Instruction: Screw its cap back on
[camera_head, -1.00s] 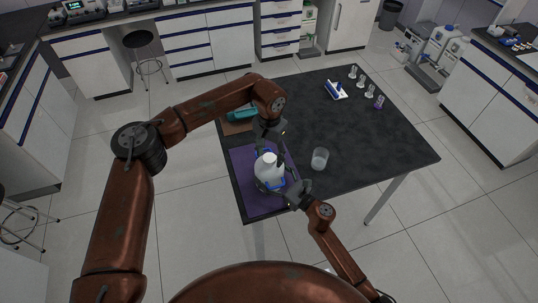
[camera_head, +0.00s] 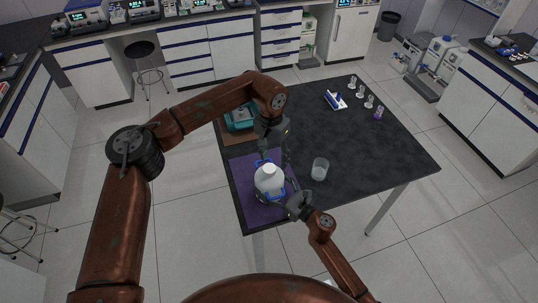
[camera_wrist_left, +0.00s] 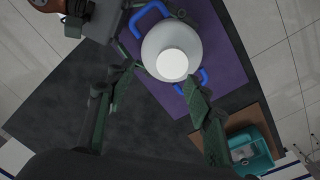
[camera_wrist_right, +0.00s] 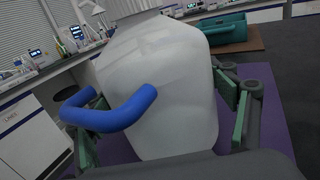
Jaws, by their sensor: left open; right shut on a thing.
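A white bottle (camera_head: 270,184) with blue side handles stands on the purple mat (camera_head: 259,213) at the table's front left corner. A bright white disc that looks like its cap (camera_wrist_left: 172,65) sits on its neck; I cannot tell how tightly. My left gripper (camera_head: 276,154) is open above and behind the bottle, its fingers apart and clear of the cap in the left wrist view. My right gripper (camera_head: 288,197) is shut on the bottle from the right front; in the right wrist view its fingers lie on either side of the white body (camera_wrist_right: 160,90).
A clear beaker (camera_head: 319,169) stands to the right of the bottle. A teal box (camera_head: 240,117) sits on a brown board behind the mat. A blue-and-white item (camera_head: 335,100) and several small vessels stand at the back right. The table's right front is clear.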

